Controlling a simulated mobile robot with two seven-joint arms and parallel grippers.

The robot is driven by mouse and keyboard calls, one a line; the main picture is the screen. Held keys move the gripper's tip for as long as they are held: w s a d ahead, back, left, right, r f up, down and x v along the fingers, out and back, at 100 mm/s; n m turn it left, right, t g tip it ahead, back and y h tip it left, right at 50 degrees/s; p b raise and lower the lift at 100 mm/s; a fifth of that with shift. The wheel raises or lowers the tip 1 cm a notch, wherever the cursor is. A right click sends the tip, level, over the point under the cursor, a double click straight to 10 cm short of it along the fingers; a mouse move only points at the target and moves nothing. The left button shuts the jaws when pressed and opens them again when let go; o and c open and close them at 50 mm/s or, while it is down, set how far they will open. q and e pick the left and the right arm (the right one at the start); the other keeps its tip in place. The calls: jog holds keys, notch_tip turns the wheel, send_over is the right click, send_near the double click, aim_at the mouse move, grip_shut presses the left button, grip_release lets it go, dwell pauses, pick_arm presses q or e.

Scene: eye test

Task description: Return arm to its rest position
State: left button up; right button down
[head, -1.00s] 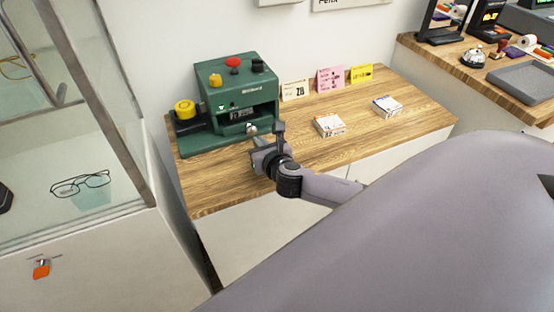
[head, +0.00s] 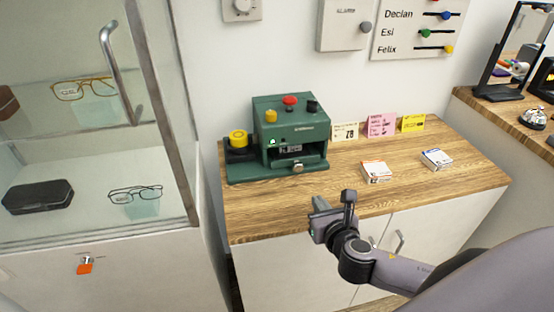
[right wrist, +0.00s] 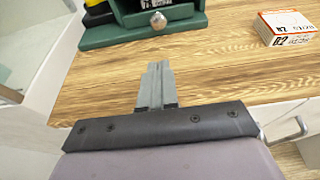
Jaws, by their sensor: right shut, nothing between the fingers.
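My right arm comes in from the lower right of the head view. Its gripper (head: 320,203) is in front of the wooden counter's front edge, apart from the green machine. In the right wrist view the two grey fingers (right wrist: 156,86) lie together, shut with nothing between them, seen against the wooden counter (right wrist: 230,70). My left gripper does not show.
The green machine (head: 290,130) with red, yellow and black knobs stands on the counter (head: 280,205). Two small boxes (head: 376,171) (head: 437,159) and three cards (head: 381,125) are to its right. A glass cabinet (head: 90,150) with glasses is at the left. Cabinet handles (head: 399,243) are below the counter.

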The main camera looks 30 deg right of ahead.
jog(key=shift+f, duration=0.1)
jog(key=s+a+f+m+g+y, duration=0.1)
jog(key=s+a+f+m, duration=0.2)
jog(key=m, duration=0.7)
jog(key=s+a+f+m+g+y, duration=0.1)
jog(key=s+a+f+m, duration=0.3)
jog(key=s+m, duration=0.4)
jog(key=s+a+f+m+g+y, duration=0.1)
jog(key=s+a+f+m+y, duration=0.2)
jog(key=m, duration=1)
notch_tip(320, 180, down, 2)
jog(key=shift+s+a+g, duration=0.3)
jog(key=shift+s+a, duration=0.05)
jog(key=shift+s, duration=0.8)
